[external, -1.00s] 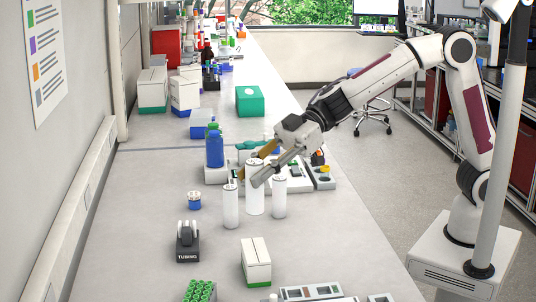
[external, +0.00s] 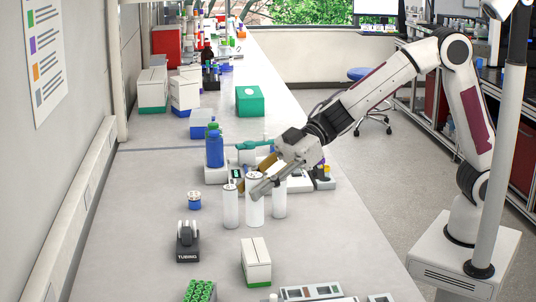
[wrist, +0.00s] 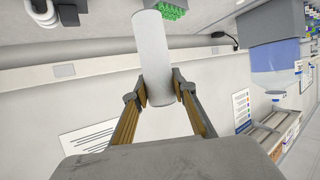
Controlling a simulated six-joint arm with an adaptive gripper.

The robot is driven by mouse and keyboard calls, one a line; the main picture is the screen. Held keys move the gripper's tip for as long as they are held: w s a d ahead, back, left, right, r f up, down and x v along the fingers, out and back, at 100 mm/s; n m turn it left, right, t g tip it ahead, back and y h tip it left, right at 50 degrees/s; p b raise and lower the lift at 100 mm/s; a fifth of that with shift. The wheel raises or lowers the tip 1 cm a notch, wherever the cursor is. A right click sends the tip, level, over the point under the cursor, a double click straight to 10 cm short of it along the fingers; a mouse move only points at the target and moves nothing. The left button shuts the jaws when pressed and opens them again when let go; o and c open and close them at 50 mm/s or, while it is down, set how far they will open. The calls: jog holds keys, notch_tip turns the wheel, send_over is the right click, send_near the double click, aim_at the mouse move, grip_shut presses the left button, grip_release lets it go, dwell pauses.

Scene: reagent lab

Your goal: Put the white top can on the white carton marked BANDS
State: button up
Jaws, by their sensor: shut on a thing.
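My gripper (external: 259,180) is shut on the middle white can (external: 254,211), the largest of three. In the wrist view the can (wrist: 153,50) sits between the two gold-padded fingers (wrist: 160,92). The fingers hide part of its upper side in the external view. I cannot tell whether its base touches the bench. A white carton (external: 256,260) with a green base stands at the front, nearer the camera than the held can; its marking is not legible.
Slim white cans stand close on the left (external: 230,207) and right (external: 280,199) of the held can. A black tubing dispenser (external: 187,243) and a rack of green-capped tubes (external: 200,291) are at front left. A blue bottle (external: 215,148) stands behind. Bench around the carton is mostly clear.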

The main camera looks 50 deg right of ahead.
aim_at(255, 212)
jog(key=shift+f, duration=1.5)
jog(key=shift+f, duration=0.1)
jog(key=shift+f, duration=1.75)
jog(key=shift+f, duration=0.15)
jog(key=o, duration=1.2)
jog(key=shift+v, duration=6.05)
